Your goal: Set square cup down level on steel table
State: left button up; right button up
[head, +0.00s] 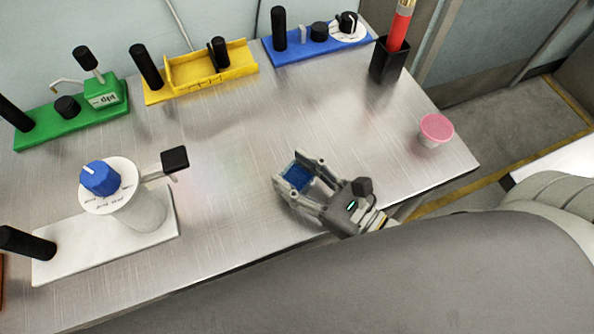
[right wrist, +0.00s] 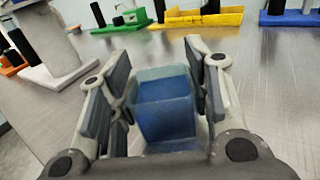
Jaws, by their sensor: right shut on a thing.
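The square cup (right wrist: 165,108) is a clear, bluish square container with blue contents. My right gripper (right wrist: 165,95) is shut on it, with a finger on each side of the cup. In the head view the cup (head: 297,177) shows between the fingers of the right gripper (head: 299,178), over the front part of the steel table (head: 235,140). The cup looks near the table surface and roughly upright. I cannot tell whether its base touches the metal. My left gripper is not in view.
A white module with a blue knob (head: 100,178) stands at left. Green (head: 70,117), yellow (head: 205,68) and blue (head: 310,46) modules line the back. A black holder (head: 389,62) and a pink-lidded cup (head: 436,130) are at right. The middle table is clear.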

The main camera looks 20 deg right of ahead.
aim_at(309, 184)
jog(key=o, duration=1)
jog(key=shift+o, duration=0.2)
jog(key=shift+s, duration=0.15)
jog(key=v, duration=0.7)
jog(key=shift+s+d, duration=0.15)
jog(key=shift+d, duration=0.05)
jog(key=shift+s+d+r, duration=0.1)
jog(key=shift+s+d, duration=0.1)
jog(key=shift+d, duration=0.1)
jog(key=shift+s+d, duration=0.2)
jog(key=shift+s, duration=0.45)
jog(key=shift+v, duration=1.2)
